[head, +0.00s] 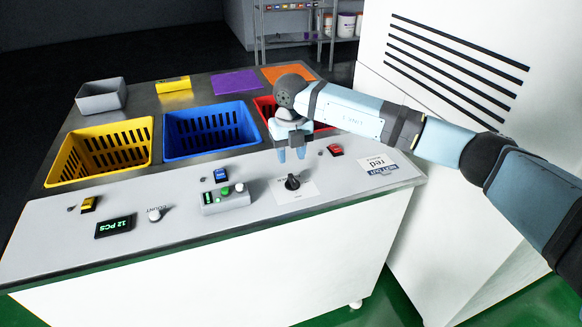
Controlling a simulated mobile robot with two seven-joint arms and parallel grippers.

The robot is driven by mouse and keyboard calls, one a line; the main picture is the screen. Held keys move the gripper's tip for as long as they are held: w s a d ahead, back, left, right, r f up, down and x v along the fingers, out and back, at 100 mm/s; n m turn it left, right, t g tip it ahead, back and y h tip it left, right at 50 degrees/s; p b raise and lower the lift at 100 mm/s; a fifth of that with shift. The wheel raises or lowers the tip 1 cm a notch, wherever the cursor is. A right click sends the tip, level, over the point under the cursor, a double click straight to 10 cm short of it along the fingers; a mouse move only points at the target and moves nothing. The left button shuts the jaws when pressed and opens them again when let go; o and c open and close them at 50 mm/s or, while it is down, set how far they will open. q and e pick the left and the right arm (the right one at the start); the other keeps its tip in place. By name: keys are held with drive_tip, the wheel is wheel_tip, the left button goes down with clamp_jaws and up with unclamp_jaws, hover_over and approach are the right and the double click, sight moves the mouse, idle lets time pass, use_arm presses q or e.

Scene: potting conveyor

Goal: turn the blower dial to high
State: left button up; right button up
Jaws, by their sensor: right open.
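A black dial (292,182) sits on a white label plate (296,195) on the sloped control panel. The lettering on the plate is too small to read, so I cannot tell which setting the dial points to. My right gripper (291,158) is open, fingers pointing down, just behind and above the dial. It appears apart from the dial and holds nothing. My left gripper is not in view.
Yellow (60,180), blue (185,156) and red crates stand behind. A white cabinet (440,50) is at right.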

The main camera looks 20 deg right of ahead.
sight(291, 175)
wheel_tip(291, 175, up, 7)
idle(0.3)
idle(0.4)
